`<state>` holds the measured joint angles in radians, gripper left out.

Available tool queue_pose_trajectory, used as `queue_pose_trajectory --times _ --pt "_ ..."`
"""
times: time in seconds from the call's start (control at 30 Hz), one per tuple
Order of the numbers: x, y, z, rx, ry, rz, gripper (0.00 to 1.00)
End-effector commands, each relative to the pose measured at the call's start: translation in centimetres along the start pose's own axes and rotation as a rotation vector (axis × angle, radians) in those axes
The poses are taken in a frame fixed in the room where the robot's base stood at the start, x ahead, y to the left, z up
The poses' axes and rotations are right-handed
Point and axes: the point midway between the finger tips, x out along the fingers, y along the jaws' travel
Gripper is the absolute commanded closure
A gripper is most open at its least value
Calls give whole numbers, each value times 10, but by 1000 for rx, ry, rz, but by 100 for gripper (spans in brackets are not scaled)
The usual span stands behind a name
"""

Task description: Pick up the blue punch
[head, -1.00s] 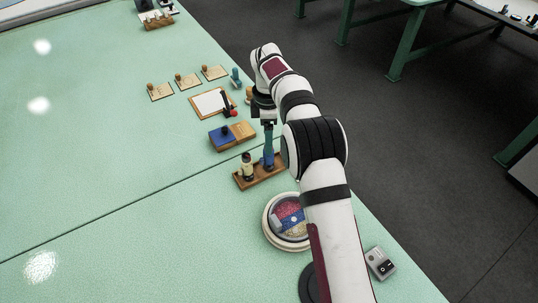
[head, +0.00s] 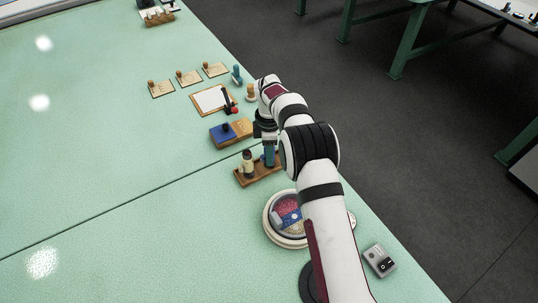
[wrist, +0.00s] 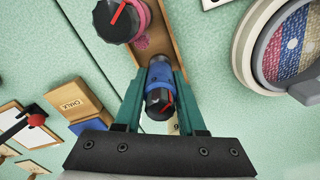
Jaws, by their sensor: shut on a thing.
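The blue punch (wrist: 158,82) has a blue body and a dark knurled end with a red mark. It stands in the wooden rack (wrist: 177,35). My gripper (wrist: 163,92) is shut on the blue punch, with one green finger on each side of its body. In the head view my gripper (head: 269,150) is low over the right part of the wooden rack (head: 250,180). There the punch is mostly hidden by the fingers and arm.
A black-knobbed pink piece (wrist: 120,18) stands in the rack in the wrist view. A round dish (head: 268,228) lies nearer my base. A blue pad box (head: 222,135) and a clipboard (head: 207,101) lie beyond the rack. The table's left side is clear.

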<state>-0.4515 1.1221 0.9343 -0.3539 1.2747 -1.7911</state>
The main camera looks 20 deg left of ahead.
Motion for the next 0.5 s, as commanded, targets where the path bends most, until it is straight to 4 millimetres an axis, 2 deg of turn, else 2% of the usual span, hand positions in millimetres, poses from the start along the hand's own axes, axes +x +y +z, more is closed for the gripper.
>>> queue_pose_trajectory --times 0.03,0.1,0.5 --pt "0 0 0 0 0 0 87" --pt "0 0 0 0 0 0 99" --pt "-6 1 0 0 0 2 100"
